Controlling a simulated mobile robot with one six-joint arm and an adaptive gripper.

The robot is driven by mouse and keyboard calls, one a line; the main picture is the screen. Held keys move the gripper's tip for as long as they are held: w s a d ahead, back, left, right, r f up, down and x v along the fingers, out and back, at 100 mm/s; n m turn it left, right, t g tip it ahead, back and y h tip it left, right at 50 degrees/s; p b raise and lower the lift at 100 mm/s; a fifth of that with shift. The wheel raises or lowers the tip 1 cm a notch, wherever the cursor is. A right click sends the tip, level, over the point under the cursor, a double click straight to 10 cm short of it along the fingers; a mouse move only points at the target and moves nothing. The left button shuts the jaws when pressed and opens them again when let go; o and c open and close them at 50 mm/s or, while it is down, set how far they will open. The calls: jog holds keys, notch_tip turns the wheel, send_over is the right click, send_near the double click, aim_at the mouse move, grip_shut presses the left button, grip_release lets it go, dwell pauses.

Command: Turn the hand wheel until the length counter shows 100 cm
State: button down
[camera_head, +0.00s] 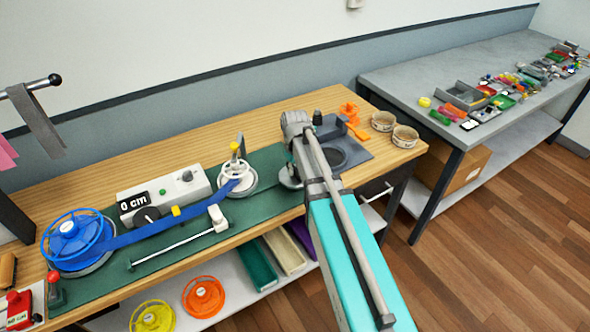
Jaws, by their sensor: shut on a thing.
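The length counter (134,202) is a black display on a white box and reads 0 cm. A blue spool (73,241) stands at the mat's left end. A blue strap (150,231) runs from it to a light grey reel (243,184) with an upright post and yellow tip. A grey round part (287,181), apparently the hand wheel, sits at the mat's right end, largely covered by my arm. My gripper (292,165) is down at this part, shut on it as far as I can tell. Its fingertips are mostly hidden behind my arm.
A white lever bar (180,245) lies along the mat's front. Orange parts (350,112) and two round tins (404,136) stand to the right. Spare yellow (152,317) and orange (203,297) spools lie below. A grey table (410,85) with many small items is at back right.

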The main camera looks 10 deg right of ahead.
jog(key=shift+m, duration=0.6)
jog(key=m, duration=0.2)
jog(key=shift+m, duration=0.3)
jog(key=m, duration=0.8)
jog(key=shift+m, duration=0.3)
jog(key=m, duration=0.7)
jog(key=shift+m, duration=0.4)
jog(key=m, duration=0.8)
jog(key=shift+m, duration=2.1)
